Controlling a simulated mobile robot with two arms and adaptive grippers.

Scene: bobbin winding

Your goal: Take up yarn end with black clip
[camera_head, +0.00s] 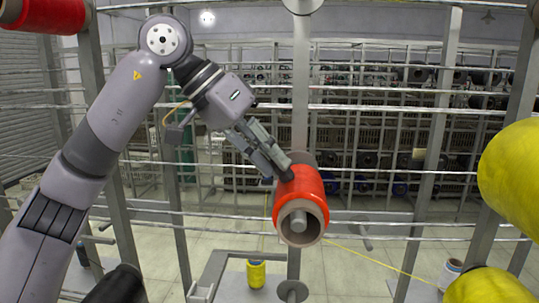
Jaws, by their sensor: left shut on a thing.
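My left gripper (281,168) reaches in from the left with its fingers pointing down and right. It is shut on a small dark thing (287,175) at the fingertips, which looks like the black clip; the fingers hide most of it. The fingertips are at the upper back edge of a red yarn bobbin (301,186), which lies on a horizontal spindle with its tube end facing me. A thin yellow yarn (385,265) runs from below the bobbin down to the right. A loose yarn end cannot be made out. My right gripper is not in view.
Large yellow bobbins (510,175) stand at the right edge and a red one (45,15) at upper left. A small yellow bobbin (256,274) is low in the middle. Metal rack posts (432,150) and horizontal rails (380,109) surround the bobbin. More racks fill the background.

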